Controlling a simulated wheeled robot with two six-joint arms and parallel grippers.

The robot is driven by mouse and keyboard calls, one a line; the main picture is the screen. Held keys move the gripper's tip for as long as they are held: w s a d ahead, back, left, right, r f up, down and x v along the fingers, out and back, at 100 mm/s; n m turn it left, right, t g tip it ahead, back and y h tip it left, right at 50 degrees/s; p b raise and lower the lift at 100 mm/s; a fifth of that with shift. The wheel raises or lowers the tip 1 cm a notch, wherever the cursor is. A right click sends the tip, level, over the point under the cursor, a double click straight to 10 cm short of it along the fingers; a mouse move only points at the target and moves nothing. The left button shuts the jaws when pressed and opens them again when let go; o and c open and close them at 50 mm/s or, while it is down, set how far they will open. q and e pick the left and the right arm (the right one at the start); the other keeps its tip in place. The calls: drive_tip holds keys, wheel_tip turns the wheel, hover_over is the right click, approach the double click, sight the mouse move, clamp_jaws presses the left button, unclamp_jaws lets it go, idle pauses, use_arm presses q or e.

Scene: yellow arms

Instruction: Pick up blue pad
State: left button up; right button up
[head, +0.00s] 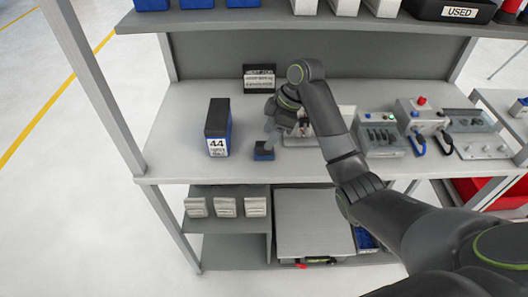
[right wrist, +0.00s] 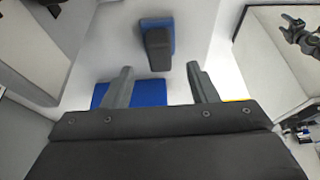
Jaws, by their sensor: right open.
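The blue pad (head: 263,151), a small blue piece with a dark grey block on it, lies on the grey workbench top near its front edge. It also shows in the right wrist view (right wrist: 172,30), at the top middle, beyond the fingertips and roughly in line with the gap between them. My right gripper (head: 270,125) is just above and beside the pad in the head view. In the right wrist view its two fingers (right wrist: 161,80) are apart with nothing between them. My left gripper does not show in the head view.
A black and blue box marked 44 (head: 217,130) stands left of the pad. A dark sign (head: 259,78) stands behind. Grey devices with switches (head: 381,138) are to the right. A shelf (head: 300,22) with bins overhangs the back. Bench room is clear at the left.

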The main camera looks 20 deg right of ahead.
drive_tip(key=p+x, duration=0.1)
drive_tip(key=x, duration=0.4)
drive_tip(key=shift+f, duration=0.15)
drive_tip(key=shift+c, duration=0.3)
drive_tip(key=c, duration=0.7)
